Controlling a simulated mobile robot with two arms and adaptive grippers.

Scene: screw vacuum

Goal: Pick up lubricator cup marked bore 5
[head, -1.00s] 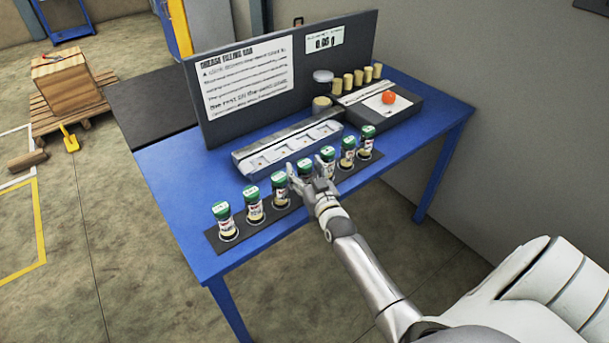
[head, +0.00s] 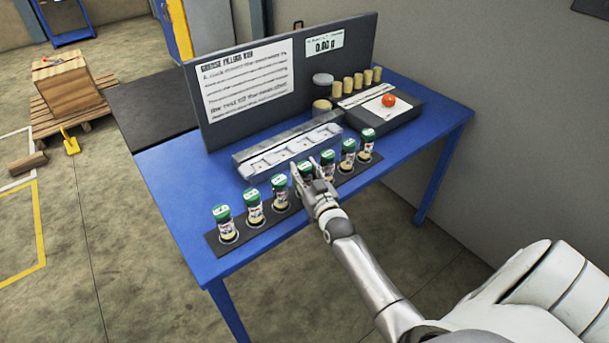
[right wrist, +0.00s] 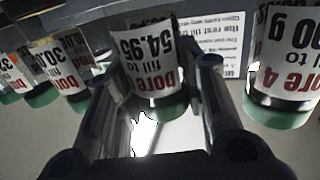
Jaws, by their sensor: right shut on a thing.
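Several green-capped lubricator cups with white labels stand in a row on a dark strip (head: 212,241) along the table's front. My right gripper (head: 306,168) is shut around the middle cup (head: 303,179), which still stands in line with the others. In the right wrist view the labels are upside down. The cup between my fingers (right wrist: 153,75) reads "bore", "fill to" and "54.95"; its bore number is hidden by a finger. The neighbouring cup on the right there (right wrist: 285,65) reads "bore 4". My left gripper is not in view.
Behind the row lies a grey tray (head: 240,163) with white square pads. A sign board (head: 215,125) stands behind. Neighbouring cups are close on both sides.

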